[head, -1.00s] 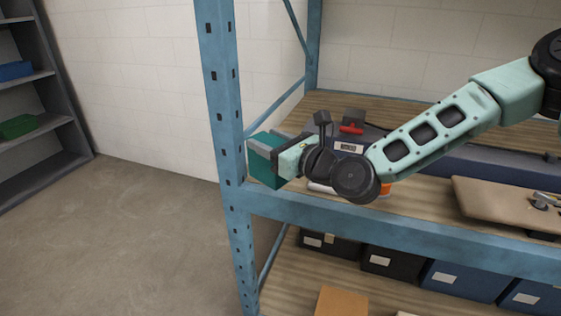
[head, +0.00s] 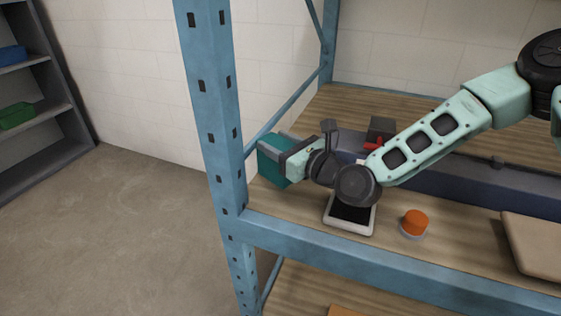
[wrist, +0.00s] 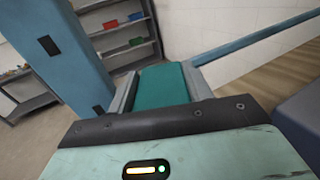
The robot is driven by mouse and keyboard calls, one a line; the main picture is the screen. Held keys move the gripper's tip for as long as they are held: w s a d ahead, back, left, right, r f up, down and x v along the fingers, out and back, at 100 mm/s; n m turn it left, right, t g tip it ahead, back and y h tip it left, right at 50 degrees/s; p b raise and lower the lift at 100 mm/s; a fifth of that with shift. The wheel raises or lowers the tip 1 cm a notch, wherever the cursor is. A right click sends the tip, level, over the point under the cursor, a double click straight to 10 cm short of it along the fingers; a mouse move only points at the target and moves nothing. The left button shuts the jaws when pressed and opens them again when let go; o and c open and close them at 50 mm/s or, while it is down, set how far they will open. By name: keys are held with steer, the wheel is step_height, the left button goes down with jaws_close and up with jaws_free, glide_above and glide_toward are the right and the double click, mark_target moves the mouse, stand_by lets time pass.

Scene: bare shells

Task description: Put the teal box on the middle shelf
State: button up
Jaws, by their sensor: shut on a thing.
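The teal box (head: 277,160) is held at the end of my arm, just right of the blue rack's front left post. My gripper (head: 290,158) is shut on it. In the wrist view the teal box (wrist: 162,86) sits between the two grey fingers of my gripper (wrist: 160,88). The box appears to be above the left end of a wooden shelf (head: 290,202) of the blue rack; contact with the board cannot be made out. Part of the box is hidden behind the fingers. A grey shelving unit with several shelves (head: 45,116) stands at the far left.
The blue post (head: 213,110) is close beside the box. A dark tablet-like object (head: 350,218), an orange-topped jar (head: 415,222), a tan board (head: 535,240) and a long dark case (head: 450,178) lie on the wooden shelf. The floor (head: 110,230) at left is clear.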

mark_target(268, 168)
steer(key=shift+f+p, duration=0.4)
steer(key=shift+f, duration=1.95)
steer(key=o, duration=1.1)
